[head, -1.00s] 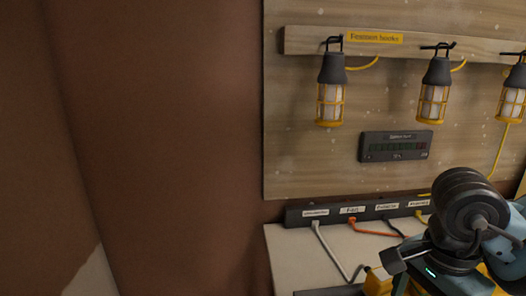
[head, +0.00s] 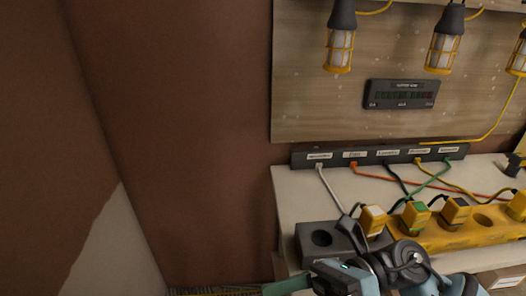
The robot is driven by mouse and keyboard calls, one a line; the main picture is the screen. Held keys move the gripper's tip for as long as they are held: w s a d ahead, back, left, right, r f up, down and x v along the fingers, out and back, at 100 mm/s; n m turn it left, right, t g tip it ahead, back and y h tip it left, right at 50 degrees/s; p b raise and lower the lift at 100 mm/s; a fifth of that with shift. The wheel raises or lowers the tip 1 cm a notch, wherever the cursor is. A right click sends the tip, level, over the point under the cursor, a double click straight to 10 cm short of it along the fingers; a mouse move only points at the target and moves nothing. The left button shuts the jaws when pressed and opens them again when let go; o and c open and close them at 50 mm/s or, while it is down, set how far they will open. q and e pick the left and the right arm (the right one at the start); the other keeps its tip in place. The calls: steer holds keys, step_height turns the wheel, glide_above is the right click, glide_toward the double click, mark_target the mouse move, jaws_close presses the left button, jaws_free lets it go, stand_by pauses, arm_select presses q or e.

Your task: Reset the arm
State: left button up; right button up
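My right arm (head: 400,265) comes in from the lower right, low in front of the bench. It is grey-blue and black. Its end (head: 345,277) is near the bottom edge, in front of a dark block. The fingers are not clear enough to tell whether they are open or shut, and I see nothing clearly held. My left arm and gripper are not in view.
A pale bench (head: 288,190) carries a dark block with a round hole (head: 309,244), a yellow power strip (head: 440,238) with plugs, and a labelled dark strip (head: 375,156) with coloured cables. Caged lamps (head: 340,48) hang above a meter (head: 400,94). Brown wall fills the left.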

steer(key=w+d+f+m+t+y+p, duration=0.15)
steer(key=w+m+t+y, duration=0.3)
steer(key=m+t, duration=1.15)
steer(key=d+f+m+t+h, duration=0.35)
steer(key=f+m+h, duration=0.3)
steer(key=m, duration=0.35)
steer(key=d+f+m+t+h, duration=0.35)
steer(key=f+m+h, duration=0.3)
steer(key=m, duration=0.35)
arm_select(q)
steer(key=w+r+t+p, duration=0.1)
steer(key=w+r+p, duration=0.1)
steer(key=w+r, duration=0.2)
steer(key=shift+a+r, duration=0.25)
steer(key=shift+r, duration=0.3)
arm_select(e)
steer(key=s+d+f+m+g+h, duration=0.3)
steer(key=s+d+f+m+g, duration=0.1)
steer(key=s+f, duration=0.5)
steer(key=s+d+f+m+g+h, duration=0.3)
steer(key=s+f+m, duration=0.4)
steer(key=s+f, duration=0.3)
steer(key=shift+d+f+g+h, duration=0.4)
steer(key=shift+f+g+h, duration=0.1)
steer(key=shift+g+h, duration=0.35)
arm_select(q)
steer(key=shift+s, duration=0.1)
